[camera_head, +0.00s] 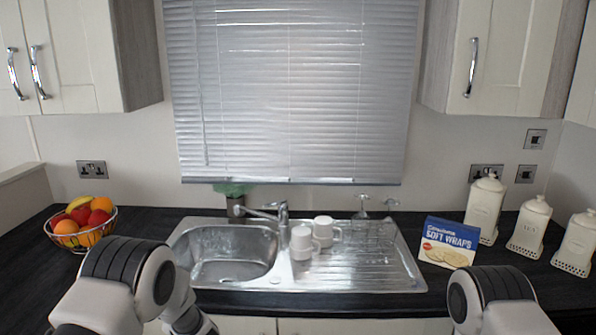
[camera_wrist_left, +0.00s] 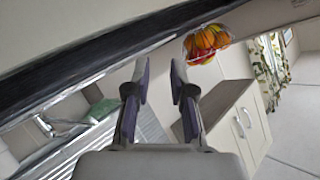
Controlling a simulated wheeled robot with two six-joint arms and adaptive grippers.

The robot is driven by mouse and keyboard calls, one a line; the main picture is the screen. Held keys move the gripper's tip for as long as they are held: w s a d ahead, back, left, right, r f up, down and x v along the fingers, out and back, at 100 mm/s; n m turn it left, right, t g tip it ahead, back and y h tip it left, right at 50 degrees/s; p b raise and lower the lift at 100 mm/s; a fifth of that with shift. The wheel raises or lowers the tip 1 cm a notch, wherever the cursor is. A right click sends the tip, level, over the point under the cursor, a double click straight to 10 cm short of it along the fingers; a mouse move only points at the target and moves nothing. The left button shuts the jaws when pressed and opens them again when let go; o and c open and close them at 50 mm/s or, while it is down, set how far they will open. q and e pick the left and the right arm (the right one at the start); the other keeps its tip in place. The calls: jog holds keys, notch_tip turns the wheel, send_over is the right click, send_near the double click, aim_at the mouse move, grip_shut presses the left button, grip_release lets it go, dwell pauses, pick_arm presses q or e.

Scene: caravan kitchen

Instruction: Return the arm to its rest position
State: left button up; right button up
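My left arm (camera_head: 125,285) shows at the lower left of the head view, in front of the counter. Its gripper is below the picture edge there. In the left wrist view my left gripper (camera_wrist_left: 162,75) has its two fingers apart with nothing between them. It is clear of the counter edge. My right arm (camera_head: 495,300) shows at the lower right of the head view. My right gripper is hidden below the frame.
A dark counter (camera_head: 330,302) holds a fruit bowl (camera_head: 85,225), a steel sink (camera_head: 225,262), white mugs (camera_head: 302,243), a soft wraps box (camera_head: 447,243) and white canisters (camera_head: 531,228). Cupboards (camera_head: 85,60) hang above. The wrist view shows a low cabinet (camera_wrist_left: 235,125) and open floor.

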pick_arm(q)
jog(key=s+f+m+g+h+b, duration=0.1)
jog(key=s+f+m+g+h, duration=0.25)
jog(key=s+f, duration=1.5)
jog(key=s+d+g+h, duration=0.3)
jog(key=s+d, duration=0.1)
jog(key=s, duration=0.9)
jog(key=s+d+n+g+h, duration=0.1)
jog(key=s+d+g+h, duration=0.2)
jog(key=s, duration=1)
jog(key=shift+s+d+r, duration=0.25)
jog(key=shift+s+d, duration=0.05)
jog(key=shift+d, duration=0.3)
jog(key=shift+n, duration=0.35)
